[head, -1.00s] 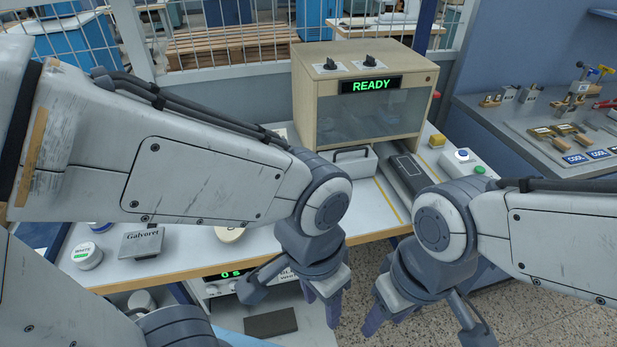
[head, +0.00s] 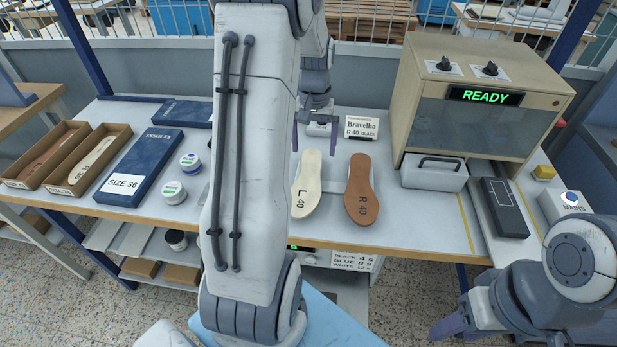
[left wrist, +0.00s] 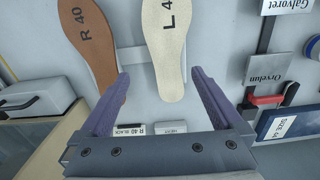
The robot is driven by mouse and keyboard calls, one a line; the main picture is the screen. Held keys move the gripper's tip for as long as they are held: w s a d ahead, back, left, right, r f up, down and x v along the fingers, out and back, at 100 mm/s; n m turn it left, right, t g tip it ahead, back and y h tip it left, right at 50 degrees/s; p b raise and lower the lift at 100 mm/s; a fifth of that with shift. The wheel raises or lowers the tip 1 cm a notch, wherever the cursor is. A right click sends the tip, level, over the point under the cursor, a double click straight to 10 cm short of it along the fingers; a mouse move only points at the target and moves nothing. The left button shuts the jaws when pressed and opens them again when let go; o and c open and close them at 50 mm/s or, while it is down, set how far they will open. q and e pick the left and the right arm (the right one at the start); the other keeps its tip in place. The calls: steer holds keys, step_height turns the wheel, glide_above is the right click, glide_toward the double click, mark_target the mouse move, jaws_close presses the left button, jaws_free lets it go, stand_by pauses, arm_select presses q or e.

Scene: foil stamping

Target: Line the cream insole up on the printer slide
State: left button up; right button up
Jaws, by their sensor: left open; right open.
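The cream insole (head: 306,188), marked L 40, lies flat on the table in the middle of the head view. It also shows in the left wrist view (left wrist: 166,40). My left gripper (head: 315,140) is open and empty at the insole's far end. In the left wrist view its fingers (left wrist: 161,75) stand either side of that rounded end; their height above it is unclear. The beige printer (head: 485,100) reads READY, and a grey drawer-like part (head: 434,173) with a handle sits at its front. My right gripper (head: 492,332) is open and low at the right, off the table.
A brown insole (head: 361,190) marked R 40 lies just right of the cream one. A Bravelho card (head: 361,124) stands behind them. Ink jars (head: 174,192) and a blue box (head: 139,168) are at the left. A dark slab (head: 504,208) lies right of the drawer-like part.

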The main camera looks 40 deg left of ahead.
arm_select(q)
glide_above(308, 179)
step_height(308, 179, down, 5)
steer(key=shift+w+f, duration=0.1)
steer(key=shift+s+f+p, duration=0.2)
steer(key=shift+f+p, duration=0.7)
steer(key=shift+f, duration=1.85)
steer(key=c, duration=1.1)
